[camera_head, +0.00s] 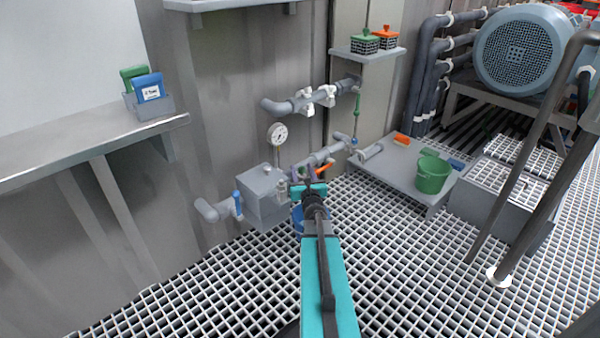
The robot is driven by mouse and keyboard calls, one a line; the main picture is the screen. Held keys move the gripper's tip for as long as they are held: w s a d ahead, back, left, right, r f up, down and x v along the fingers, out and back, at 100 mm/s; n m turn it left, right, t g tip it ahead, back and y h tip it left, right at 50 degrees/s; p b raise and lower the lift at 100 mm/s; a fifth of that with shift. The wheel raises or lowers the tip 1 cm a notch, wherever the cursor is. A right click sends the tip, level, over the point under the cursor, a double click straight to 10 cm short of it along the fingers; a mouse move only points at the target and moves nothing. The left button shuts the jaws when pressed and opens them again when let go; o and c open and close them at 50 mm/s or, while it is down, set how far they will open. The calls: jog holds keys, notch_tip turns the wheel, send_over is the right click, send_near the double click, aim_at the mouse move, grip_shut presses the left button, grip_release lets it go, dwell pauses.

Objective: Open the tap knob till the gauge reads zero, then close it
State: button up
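The gauge (278,134) is a round white dial on a thin stem above a grey box (263,190) by the wall. Its needle is too small to read. My gripper (309,186) is at the pipework just right of the box, at the end of my teal arm. An orange lever (325,169) shows just beyond it, on or beside the grey pipe. A blue handle (238,204) sits on a pipe left of the box. I cannot tell which part is the tap knob; my gripper hides some fittings there. Whether its fingers are open or touching anything is not clear.
A blue container (297,219) stands below my gripper, partly hidden by it. A grey platform (400,170) with a green bucket (433,174) is to the right. A metal shelf (80,150) juts out at left. Dark railing posts (520,165) stand at right. Open grating floor lies in front.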

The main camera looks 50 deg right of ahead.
jog(key=shift+s, duration=0.15)
jog(key=p+v, duration=1)
jog(key=v, duration=0.3)
jog(key=shift+a, duration=0.25)
dwell(0.5)
jog(key=shift+s, duration=0.15)
dwell(0.3)
